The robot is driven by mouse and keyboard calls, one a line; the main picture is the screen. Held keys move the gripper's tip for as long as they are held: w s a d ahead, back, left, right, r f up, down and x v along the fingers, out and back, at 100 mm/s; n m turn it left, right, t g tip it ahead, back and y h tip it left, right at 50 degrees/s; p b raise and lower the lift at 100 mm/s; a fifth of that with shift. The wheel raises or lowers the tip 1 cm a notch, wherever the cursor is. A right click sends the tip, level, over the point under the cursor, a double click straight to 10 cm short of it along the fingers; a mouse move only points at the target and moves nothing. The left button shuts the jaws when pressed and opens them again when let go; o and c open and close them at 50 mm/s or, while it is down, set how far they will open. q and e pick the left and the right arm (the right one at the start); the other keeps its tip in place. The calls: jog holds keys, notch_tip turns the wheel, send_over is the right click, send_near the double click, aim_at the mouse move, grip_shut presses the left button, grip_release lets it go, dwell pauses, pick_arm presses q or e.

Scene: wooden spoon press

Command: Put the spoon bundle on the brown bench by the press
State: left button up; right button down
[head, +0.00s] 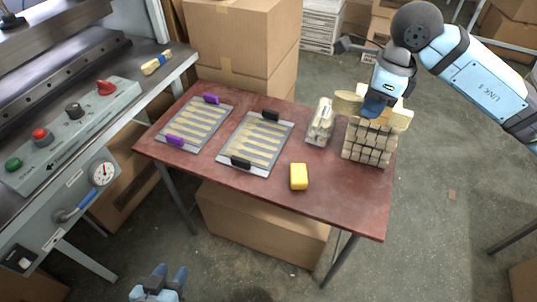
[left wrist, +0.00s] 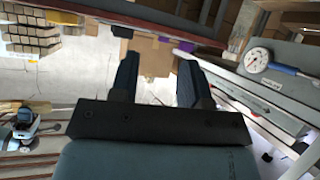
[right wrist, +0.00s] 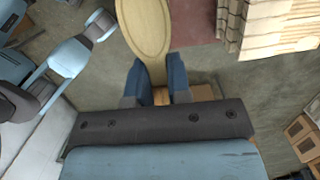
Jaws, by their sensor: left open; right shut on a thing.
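The brown bench (head: 215,160) stands beside the press (head: 75,110), which is at the left. My right gripper (head: 374,106) is shut on a pale wooden spoon bundle (head: 348,103) above the bench's right end. The bundle's wooden ends stick out on both sides of the fingers; a rounded spoon head (right wrist: 146,28) shows in the right wrist view, held by the gripper (right wrist: 157,82). I cannot tell whether the bundle touches the stack below it. My left gripper (head: 165,282) is open and empty, low in front of the bench; its fingers (left wrist: 158,85) are apart.
On the bench are a stack of wooden pieces (head: 368,146), a clear pack (head: 320,122), a yellow block (head: 299,177), and two trays of wooden sticks (head: 226,117) (head: 234,160) with clips. Cardboard boxes (head: 245,50) stand behind. The bench's front right is bare.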

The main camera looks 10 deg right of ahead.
notch_tip(320, 180, down, 10)
jog(key=d+m+h+b, duration=0.2)
jog(key=d+m+b, duration=0.1)
jog(key=m+b, duration=0.75)
pick_arm(q)
notch_tip(320, 180, down, 7)
jog(key=d, duration=0.1)
pick_arm(e)
jog(key=m+b, duration=0.1)
jog(key=m, duration=0.2)
send_over(349, 194)
notch_tip(349, 194, down, 8)
jog(key=shift+t, duration=0.4)
jog(key=f, duration=0.2)
jog(key=f+b, duration=0.1)
jog(key=f, duration=0.4)
jog(key=shift+s+b, duration=0.35)
jog(key=shift+s, duration=0.05)
jog(key=shift+f, duration=0.55)
notch_tip(349, 194, down, 4)
jog(key=shift+f+b, duration=0.1)
jog(key=shift+b, duration=0.5)
pick_arm(q)
jog(key=w+d+r+t+h, duration=0.2)
jog(key=d+r+t+h, duration=0.1)
jog(key=r, duration=0.3)
jog(key=shift+w+t, duration=0.25)
jog(key=shift+t, duration=0.15)
jog(key=shift+f, duration=0.15)
